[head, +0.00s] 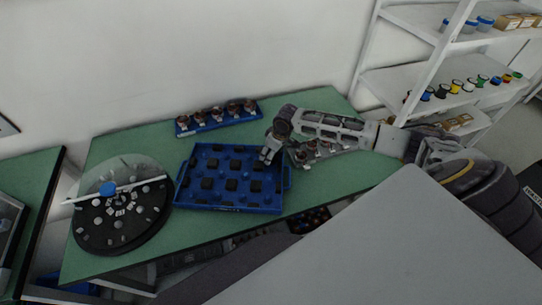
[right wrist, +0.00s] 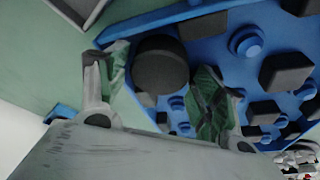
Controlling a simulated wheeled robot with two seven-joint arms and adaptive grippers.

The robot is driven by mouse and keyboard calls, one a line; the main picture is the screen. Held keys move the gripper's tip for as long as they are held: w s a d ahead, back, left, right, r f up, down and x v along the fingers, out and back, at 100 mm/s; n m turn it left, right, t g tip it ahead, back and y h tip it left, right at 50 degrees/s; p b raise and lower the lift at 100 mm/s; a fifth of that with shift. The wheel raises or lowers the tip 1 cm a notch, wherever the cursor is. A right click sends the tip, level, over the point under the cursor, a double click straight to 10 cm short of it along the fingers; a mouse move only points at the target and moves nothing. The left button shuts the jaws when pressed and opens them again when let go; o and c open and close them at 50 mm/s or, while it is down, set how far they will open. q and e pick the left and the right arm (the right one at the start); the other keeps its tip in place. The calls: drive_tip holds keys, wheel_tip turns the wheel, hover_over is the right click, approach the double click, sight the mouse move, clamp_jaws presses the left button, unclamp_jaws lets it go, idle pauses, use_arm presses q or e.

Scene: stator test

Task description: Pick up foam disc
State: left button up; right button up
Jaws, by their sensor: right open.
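The foam disc (right wrist: 160,65) is a dark round piece in the blue tray (head: 231,209). In the right wrist view it shows between the two fingers of my right gripper (right wrist: 158,92), which are spread apart with a gap on each side. I cannot tell how far below the fingertips the disc lies. In the head view my right gripper (head: 266,158) points down over the right part of the tray, and I cannot make out the disc there. My left gripper is not in view.
The tray also holds several dark blocks (right wrist: 286,72) and blue pegs (right wrist: 246,42). A blue rack (head: 220,122) of small parts stands behind it, more parts (head: 305,155) stand right of it under my arm. A round dark fixture (head: 120,235) stands at left on the green table (head: 345,185).

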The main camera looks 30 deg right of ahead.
drive_tip(key=shift+f, duration=0.25)
drive_tip(key=shift+s, duration=0.15)
drive_tip(key=c, duration=0.5)
drive_tip(key=shift+c, duration=0.2)
